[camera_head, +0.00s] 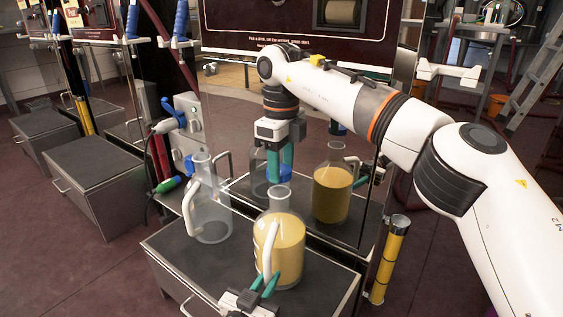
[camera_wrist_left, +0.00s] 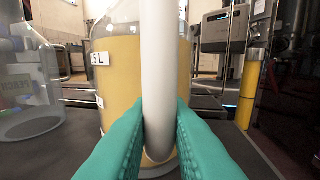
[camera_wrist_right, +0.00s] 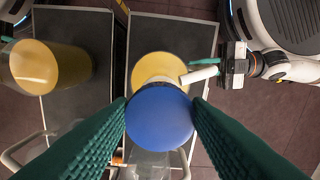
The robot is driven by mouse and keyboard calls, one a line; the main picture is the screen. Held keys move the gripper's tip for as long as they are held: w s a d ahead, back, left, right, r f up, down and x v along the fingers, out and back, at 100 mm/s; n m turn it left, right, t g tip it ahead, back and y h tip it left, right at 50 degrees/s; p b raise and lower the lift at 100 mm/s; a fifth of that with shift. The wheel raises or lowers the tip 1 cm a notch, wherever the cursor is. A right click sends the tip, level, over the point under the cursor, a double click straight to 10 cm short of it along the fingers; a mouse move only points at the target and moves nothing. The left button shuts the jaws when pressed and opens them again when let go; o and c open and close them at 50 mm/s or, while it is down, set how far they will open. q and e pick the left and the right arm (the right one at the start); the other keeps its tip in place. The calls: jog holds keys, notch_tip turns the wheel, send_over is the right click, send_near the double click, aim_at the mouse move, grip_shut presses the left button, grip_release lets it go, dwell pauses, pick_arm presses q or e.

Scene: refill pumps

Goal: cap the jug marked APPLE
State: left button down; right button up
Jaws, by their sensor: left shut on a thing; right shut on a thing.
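The filled jug (camera_head: 289,250), with yellow liquid and a white handle, stands on the dark counter; its name label is not readable. My left gripper (camera_head: 262,288) is shut on the handle (camera_wrist_left: 158,80). My right gripper (camera_head: 279,160) is shut on a round blue cap (camera_head: 285,173), which is just above the jug's neck (camera_head: 279,196) in the head view. In the right wrist view the cap (camera_wrist_right: 160,117) covers part of the jug (camera_wrist_right: 160,66) and hides its mouth. I cannot tell whether cap and neck touch.
An empty clear jug (camera_head: 209,215) stands to the left; its label reads PEACH in the left wrist view (camera_wrist_left: 25,90). A shiny panel behind shows what look like reflections of both jugs. A yellow tube (camera_head: 390,258) stands right of the counter.

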jog(key=shift+f, duration=0.8)
jog(key=shift+f, duration=0.6)
